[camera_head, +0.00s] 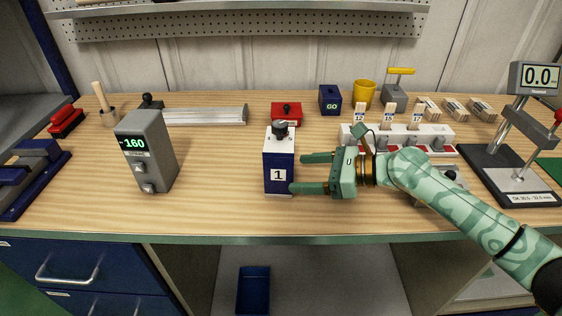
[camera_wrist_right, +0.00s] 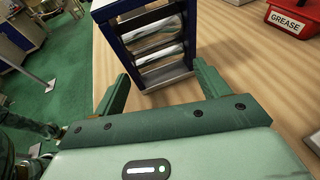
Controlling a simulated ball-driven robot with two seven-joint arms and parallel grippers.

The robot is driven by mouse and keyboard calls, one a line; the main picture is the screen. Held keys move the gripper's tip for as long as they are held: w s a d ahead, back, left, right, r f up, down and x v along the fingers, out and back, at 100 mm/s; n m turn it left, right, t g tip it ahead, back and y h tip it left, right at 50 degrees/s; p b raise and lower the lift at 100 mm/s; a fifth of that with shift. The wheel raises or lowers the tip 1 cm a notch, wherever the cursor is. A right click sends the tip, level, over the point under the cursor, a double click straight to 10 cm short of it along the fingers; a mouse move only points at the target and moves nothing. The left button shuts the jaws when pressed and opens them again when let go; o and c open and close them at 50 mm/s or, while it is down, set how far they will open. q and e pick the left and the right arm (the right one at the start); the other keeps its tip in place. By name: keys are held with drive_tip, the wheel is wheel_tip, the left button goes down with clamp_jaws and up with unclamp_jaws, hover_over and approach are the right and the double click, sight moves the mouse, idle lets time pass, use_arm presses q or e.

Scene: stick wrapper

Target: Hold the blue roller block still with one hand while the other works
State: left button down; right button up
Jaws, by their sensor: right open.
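The blue roller block (camera_head: 279,175) stands upright on the bench, with a white top, a black knob and a "1" label on its front. My right gripper (camera_head: 297,173) is open just to its right, fingers pointing at it. In the right wrist view, the block (camera_wrist_right: 113,44) shows two shiny rollers in a blue frame. Its lower end lies around the gap between the open fingertips (camera_wrist_right: 161,75), and I cannot tell whether they touch it. My left gripper is out of view.
A grey "160" display unit (camera_head: 148,150) stands to the left. A red grease box (camera_head: 286,112) and a small blue GO box (camera_head: 330,99) are behind the block. A white rack (camera_head: 435,133) sits behind my right arm.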

sight(285, 173)
drive_tip(key=x, duration=0.4)
drive_tip(key=shift+a, duration=0.25)
drive_tip(key=shift+w+a+f, duration=0.15)
drive_tip(key=shift+a+f, duration=0.05)
drive_tip(key=shift+a, duration=0.15)
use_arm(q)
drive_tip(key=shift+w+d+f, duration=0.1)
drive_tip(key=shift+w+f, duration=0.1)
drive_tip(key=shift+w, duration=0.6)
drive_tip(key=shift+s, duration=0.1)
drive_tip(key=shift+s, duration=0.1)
use_arm(e)
drive_tip(key=c, duration=1.6)
clamp_jaws()
